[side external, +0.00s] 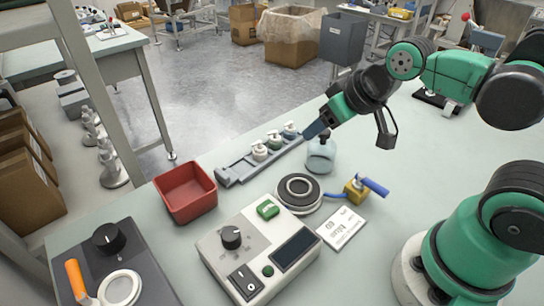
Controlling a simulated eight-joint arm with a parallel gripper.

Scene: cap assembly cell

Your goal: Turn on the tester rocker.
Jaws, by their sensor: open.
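The tester (213,250) is a pale box on the bench at lower centre. Its black rocker (245,281) with white marks sits at the front left corner of the top face; its position cannot be told at this size. A dial knob (231,237), a dark display (296,250), a round green button (268,271) and a green block (268,209) are also on the tester. My gripper (350,136) is open and apart from the rocker, up and to the right of it. Its left finger is close to a clear bottle in the picture; contact cannot be told.
The clear bottle (320,158) stands behind a round dark platform (299,191). A rail with several white-topped pieces (260,151) and a red bin (186,192) lie left. A blue-handled valve (373,187) and white card (341,228) are right.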

